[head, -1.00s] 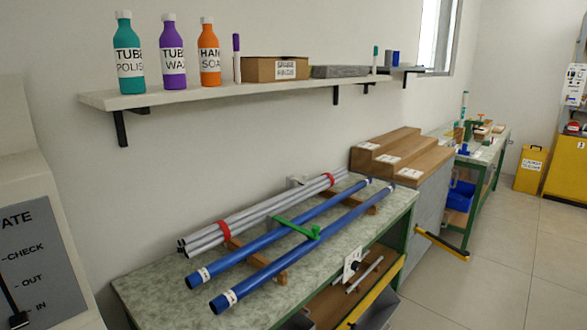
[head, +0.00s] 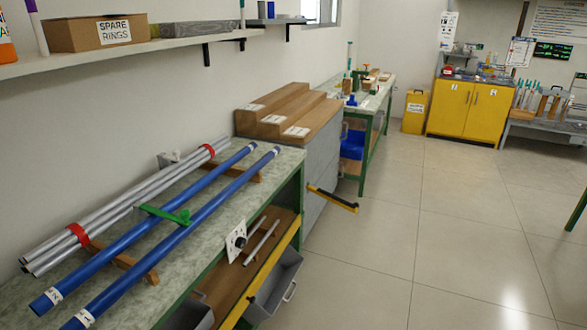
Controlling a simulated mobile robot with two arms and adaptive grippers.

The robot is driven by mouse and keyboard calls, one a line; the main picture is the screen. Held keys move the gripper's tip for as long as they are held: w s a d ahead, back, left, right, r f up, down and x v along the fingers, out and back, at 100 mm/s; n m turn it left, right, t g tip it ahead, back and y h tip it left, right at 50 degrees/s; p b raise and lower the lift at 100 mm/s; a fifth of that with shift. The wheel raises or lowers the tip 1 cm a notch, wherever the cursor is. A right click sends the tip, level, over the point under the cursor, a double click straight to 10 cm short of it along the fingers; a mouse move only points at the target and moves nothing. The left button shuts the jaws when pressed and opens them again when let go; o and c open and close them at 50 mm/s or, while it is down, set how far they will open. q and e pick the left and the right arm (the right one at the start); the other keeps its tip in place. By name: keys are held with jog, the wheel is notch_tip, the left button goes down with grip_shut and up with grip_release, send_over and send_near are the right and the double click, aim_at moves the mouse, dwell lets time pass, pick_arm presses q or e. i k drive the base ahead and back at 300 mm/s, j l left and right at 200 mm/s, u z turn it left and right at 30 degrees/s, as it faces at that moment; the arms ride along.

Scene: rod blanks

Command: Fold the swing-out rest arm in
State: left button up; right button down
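A yellow bar with black ends (head: 332,198) sticks out into the aisle in the head view, from near the front corner of the grey cabinet (head: 312,180). It looks like the swing-out rest arm, though no label shows on it. Its near end meets the edge between the cabinet and the green-framed bench; the hinge itself is too small to make out. Neither of my grippers is in view.
Two blue tubes (head: 190,235) and a bundle of grey tubes (head: 130,205) lie on the bench at left. A grey bin (head: 275,285) juts out below it. Wooden steps (head: 285,112) top the cabinet.

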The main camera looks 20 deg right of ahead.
aim_at(353, 208)
jog(key=i+l+u, duration=0.2)
jog(key=l, duration=0.35)
jog(key=i+l+u, duration=0.15)
jog(key=l, duration=0.45)
jog(key=i+l+u, duration=0.2)
jog(key=l, duration=0.45)
jog(key=i+l+u, duration=0.15)
jog(key=l, duration=0.5)
jog(key=l+u, duration=0.2)
jog(key=l, duration=0.45)
jog(key=i+l+u, duration=0.3)
jog(key=l, duration=1.15)
jog(key=l+u, duration=0.35)
jog(key=l, duration=1.1)
jog(key=k+l, duration=0.2)
jog(key=k, duration=0.25)
